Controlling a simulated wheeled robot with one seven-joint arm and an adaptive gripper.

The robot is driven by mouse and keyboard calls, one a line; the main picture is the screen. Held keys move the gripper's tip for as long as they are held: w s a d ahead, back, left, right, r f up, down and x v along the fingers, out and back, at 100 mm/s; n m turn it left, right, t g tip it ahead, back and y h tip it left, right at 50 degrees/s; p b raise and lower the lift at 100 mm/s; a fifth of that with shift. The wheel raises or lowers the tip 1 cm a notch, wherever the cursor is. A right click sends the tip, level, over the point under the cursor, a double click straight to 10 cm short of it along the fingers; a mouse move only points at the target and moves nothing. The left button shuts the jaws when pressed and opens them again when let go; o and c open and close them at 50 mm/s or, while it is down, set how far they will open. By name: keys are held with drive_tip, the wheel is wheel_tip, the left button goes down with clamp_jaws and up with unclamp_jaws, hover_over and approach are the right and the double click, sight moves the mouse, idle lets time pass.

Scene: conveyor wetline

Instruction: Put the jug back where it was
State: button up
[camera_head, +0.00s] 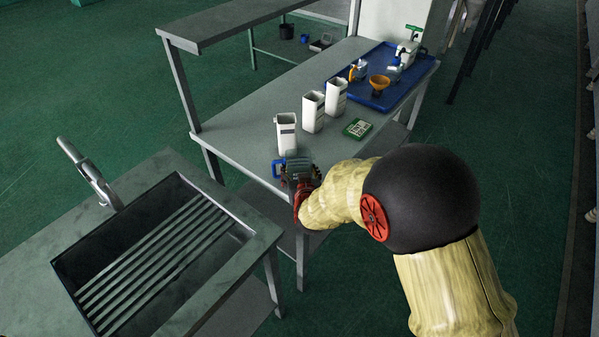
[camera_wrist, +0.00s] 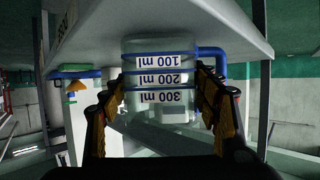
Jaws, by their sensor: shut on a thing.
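The jug is a clear measuring jug with blue rings, a blue handle and 100, 200 and 300 ml marks. It shows between my fingers in the wrist view (camera_wrist: 160,78), where the picture appears upside down. My gripper (camera_wrist: 162,98) is shut on its sides. In the head view, my gripper (camera_head: 299,180) holds the jug (camera_head: 279,169) at the near end of the grey table (camera_head: 240,108), with the blue handle to the left. The gripper hides much of the jug there. I cannot tell whether its base touches the table.
Three white square containers (camera_head: 286,133) (camera_head: 313,112) (camera_head: 336,96) stand in a row beyond the jug. A green-and-white box (camera_head: 357,129) lies right of them. A blue tray (camera_head: 405,89) at the far end bears an orange funnel (camera_head: 379,83) and other items. A sink (camera_head: 222,220) stands at the lower left.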

drive_tip(key=shift+f, duration=0.1)
drive_tip(key=shift+f, duration=0.15)
drive_tip(key=o, duration=1.3)
drive_tip(key=shift+o, duration=0.7)
